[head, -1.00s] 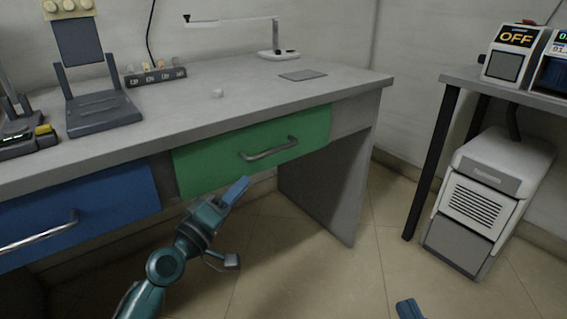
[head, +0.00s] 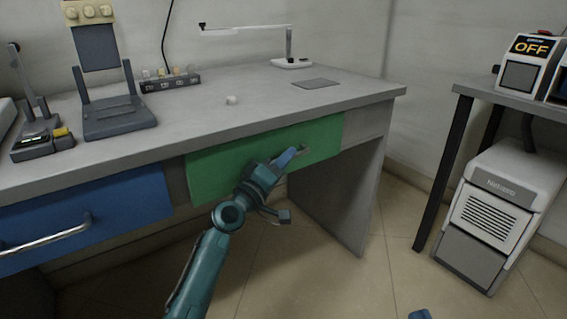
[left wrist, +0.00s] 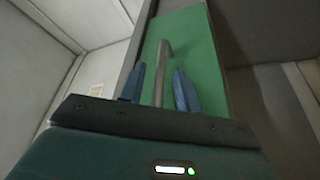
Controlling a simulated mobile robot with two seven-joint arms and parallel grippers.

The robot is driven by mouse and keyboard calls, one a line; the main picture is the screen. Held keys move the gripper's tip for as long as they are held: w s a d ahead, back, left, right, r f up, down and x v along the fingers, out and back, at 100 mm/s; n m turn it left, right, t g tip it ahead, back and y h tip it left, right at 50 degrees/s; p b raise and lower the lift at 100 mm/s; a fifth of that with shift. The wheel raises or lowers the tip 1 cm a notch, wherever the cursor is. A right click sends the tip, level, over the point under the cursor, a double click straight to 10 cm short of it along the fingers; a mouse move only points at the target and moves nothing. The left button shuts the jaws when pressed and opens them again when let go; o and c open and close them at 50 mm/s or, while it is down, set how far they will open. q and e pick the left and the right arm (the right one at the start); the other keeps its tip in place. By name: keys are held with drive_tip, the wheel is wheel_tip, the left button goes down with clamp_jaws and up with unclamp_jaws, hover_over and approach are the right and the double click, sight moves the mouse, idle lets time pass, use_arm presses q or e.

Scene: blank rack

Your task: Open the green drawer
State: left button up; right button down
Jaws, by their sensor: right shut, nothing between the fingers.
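The green drawer (head: 222,168) sits under the desk top at its right part, its front looking flush with the desk. Its metal bar handle (left wrist: 163,72) shows in the left wrist view; in the head view my gripper mostly covers it. My left gripper (head: 292,156) is at the handle. In the left wrist view my left gripper (left wrist: 160,88) is open, its two blue fingers on either side of the handle, with gaps visible. Only a blue tip of my right gripper (head: 420,314) shows at the bottom edge of the head view, away from the desk, shut and empty.
A blue drawer (head: 120,205) with a metal handle is left of the green one. A side table (head: 490,97) and a white machine (head: 500,205) stand at right.

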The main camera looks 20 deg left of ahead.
use_arm(q)
drive_tip(key=shift+c, duration=0.2)
clamp_jaws()
idle(0.4)
